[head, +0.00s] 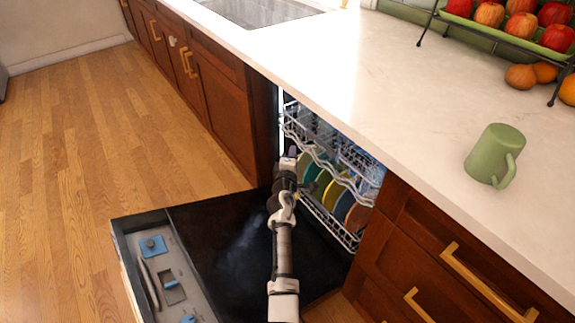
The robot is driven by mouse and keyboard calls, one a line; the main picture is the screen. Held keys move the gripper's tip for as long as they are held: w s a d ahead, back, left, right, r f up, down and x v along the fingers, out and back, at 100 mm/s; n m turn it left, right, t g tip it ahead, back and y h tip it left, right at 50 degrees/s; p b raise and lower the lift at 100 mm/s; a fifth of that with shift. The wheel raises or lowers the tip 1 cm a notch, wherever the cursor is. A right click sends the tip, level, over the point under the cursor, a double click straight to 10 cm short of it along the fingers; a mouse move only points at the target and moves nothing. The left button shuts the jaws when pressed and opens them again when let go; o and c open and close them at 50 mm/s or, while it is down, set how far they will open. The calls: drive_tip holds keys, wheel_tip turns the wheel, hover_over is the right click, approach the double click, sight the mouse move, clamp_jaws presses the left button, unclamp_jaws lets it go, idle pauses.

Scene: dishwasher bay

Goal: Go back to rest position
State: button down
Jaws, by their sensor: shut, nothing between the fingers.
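My arm reaches up the middle of the head view, over the open dishwasher door (215,235). My gripper (290,155) is at its far end, at the left side of the dishwasher opening by the racks. It is shut with nothing held. The fingertips are small and partly hard to make out. The upper rack (325,135) and the lower rack (325,220) show inside the dishwasher, with several colored plates (340,200) standing in the lower one.
The door lies folded down over the wooden floor (70,180). A fruit rack (510,35) stands at the back right. Drawers (430,255) flank the dishwasher on the right. Floor at left is clear.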

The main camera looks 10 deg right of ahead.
drive_tip(key=shift+v, duration=2.75)
